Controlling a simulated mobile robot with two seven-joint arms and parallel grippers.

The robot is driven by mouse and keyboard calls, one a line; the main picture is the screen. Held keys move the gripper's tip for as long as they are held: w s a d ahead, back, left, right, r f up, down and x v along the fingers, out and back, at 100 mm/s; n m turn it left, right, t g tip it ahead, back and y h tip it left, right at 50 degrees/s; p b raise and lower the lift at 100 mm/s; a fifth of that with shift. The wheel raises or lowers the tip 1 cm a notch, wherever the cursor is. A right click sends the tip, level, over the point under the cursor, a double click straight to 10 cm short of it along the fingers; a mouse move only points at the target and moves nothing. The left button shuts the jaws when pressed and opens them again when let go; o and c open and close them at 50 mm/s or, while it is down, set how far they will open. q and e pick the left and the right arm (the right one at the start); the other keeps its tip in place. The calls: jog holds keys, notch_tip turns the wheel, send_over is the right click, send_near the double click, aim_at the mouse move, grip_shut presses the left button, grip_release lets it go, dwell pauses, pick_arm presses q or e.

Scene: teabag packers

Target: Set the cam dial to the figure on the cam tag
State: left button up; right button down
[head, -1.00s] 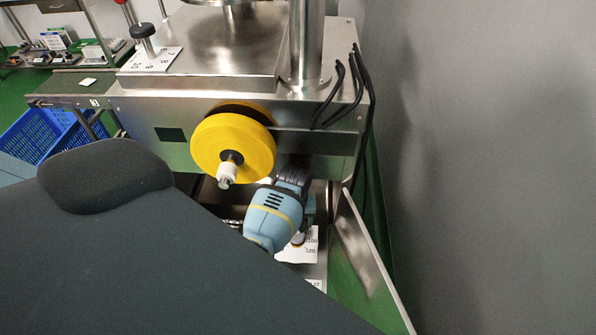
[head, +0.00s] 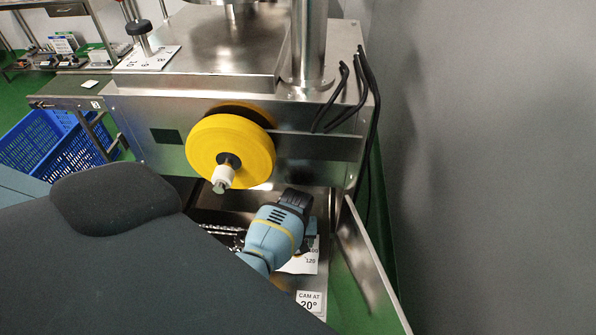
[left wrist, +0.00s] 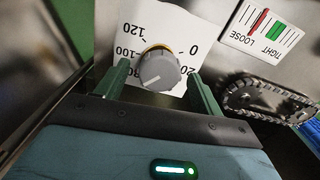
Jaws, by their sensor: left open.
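The cam dial (left wrist: 158,70) is a grey round knob with a yellow ring on a white scale plate (left wrist: 145,17) in the left wrist view. Its figures appear upside down; 0, 20, 80, 100 and 120 show. The knob's pale mark points down and slightly left; figures there are hidden. My left gripper (left wrist: 159,74) is open, its green fingers on either side of the knob; I cannot tell whether they touch it. In the head view, my left gripper (head: 308,236) covers the dial. The cam tag (head: 311,302) reads "CAM AT 20°". My right gripper is not in view.
A chain (left wrist: 265,96) and a loose/tight scale (left wrist: 262,27) lie right of the dial. A yellow wheel (head: 230,150) stands out above my left gripper. An open metal door (head: 370,265) stands at its right, and a grey wall (head: 490,160) lies beyond.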

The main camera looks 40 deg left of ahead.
pick_arm(q)
jog(key=c, duration=1)
